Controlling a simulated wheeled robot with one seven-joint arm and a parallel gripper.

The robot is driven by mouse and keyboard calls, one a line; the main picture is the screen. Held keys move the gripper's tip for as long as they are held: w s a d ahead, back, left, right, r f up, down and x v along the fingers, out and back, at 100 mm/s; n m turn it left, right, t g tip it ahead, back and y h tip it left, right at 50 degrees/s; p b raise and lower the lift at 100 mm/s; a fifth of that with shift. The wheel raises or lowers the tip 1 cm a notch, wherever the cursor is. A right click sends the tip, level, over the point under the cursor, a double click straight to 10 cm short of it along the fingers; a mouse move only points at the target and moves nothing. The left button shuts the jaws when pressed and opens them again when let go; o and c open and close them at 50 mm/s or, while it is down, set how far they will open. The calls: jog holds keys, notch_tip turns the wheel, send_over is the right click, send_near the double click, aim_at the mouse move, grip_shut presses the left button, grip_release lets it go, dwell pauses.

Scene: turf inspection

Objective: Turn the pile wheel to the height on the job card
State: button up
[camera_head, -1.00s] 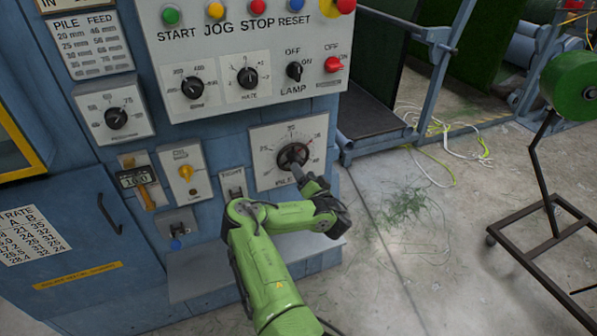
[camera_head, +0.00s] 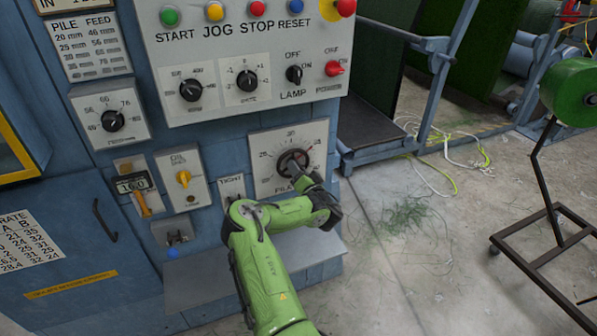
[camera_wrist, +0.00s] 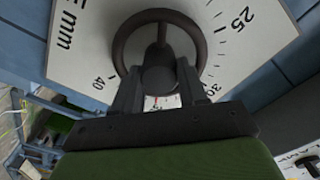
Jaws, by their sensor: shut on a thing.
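The pile wheel (camera_head: 293,161) is a dark round handwheel on a white dial plate (camera_head: 263,146) on the blue machine. My gripper (camera_head: 307,180) is at its lower right in the head view. In the wrist view the wheel (camera_wrist: 118,45) has a ring rim and a central hub. My gripper (camera_wrist: 160,82) is shut on the wheel at the hub area. The dial shows 25, 30 and 40, and "mm". A small red mark shows between my fingers, but its exact reading is unclear. I cannot make out a job card for certain.
A PILE FEED table (camera_head: 92,45) hangs at upper left. Above the wheel is a button panel (camera_head: 215,70) with knobs and a red button. A grey ledge (camera_head: 318,262) lies below. A green reel (camera_head: 577,85) on a stand is at right, with loose cords on the floor.

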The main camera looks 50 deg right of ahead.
jog(key=shift+n+p, duration=0.3)
jog(key=shift+p, duration=0.05)
jog(key=shift+a+f+n+b, duration=0.15)
jog(key=shift+n+b, duration=0.15)
jog(key=shift+n, duration=8.5)
jog(key=shift+a+f+n+b, duration=0.15)
jog(key=shift+n+b, duration=0.1)
jog(key=shift+n, duration=8.55)
jog(key=shift+d, duration=0.1)
jog(key=o, duration=1.1)
jog(key=shift+r, duration=0.1)
jog(key=shift+c, duration=0.2)
